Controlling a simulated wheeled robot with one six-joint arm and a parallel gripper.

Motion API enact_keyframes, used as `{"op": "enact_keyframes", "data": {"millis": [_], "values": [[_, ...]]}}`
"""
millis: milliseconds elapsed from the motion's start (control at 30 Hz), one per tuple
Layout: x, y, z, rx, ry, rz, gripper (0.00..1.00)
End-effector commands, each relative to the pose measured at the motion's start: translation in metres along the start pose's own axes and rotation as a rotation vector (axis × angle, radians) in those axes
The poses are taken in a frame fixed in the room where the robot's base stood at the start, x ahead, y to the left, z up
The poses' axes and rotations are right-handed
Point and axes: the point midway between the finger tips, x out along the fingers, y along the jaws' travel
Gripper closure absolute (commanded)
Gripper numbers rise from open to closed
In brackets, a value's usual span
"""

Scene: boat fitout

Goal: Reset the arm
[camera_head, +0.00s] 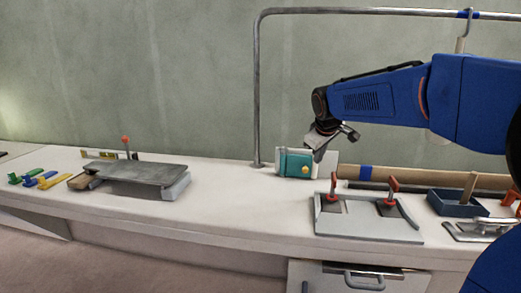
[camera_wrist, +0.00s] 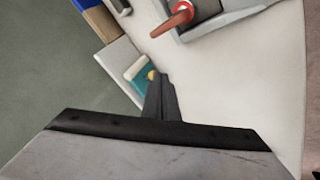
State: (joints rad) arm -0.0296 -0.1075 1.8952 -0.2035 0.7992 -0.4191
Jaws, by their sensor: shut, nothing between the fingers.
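My blue arm reaches in from the right in the head view. My gripper (camera_head: 318,158) points down over the bench, close to a teal block with a yellow knob (camera_head: 296,163). In the wrist view my gripper (camera_wrist: 157,76) has its dark fingers together with nothing between them. The teal block (camera_wrist: 143,79) shows just beyond the fingertips there, partly hidden by them. I cannot tell whether the fingers touch it.
A grey plate with red-handled clamps (camera_head: 368,222) stands on the white bench (camera_head: 240,205) to the right. A blue tray (camera_head: 455,204) lies further right. A metal rail (camera_head: 257,90) rises behind. A grey slab (camera_head: 138,173) and coloured clips (camera_head: 40,179) lie left.

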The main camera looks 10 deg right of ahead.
Motion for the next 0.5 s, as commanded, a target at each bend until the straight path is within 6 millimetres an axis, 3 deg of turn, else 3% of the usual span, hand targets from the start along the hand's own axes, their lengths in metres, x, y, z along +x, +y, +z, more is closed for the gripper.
{"op": "enact_keyframes", "data": {"millis": [167, 500], "values": [[-0.023, -0.019, 0.035, 0.06, -0.006, -0.015, 1.0], [-0.067, -0.086, 0.139, 0.242, -0.037, -0.071, 1.0]]}}
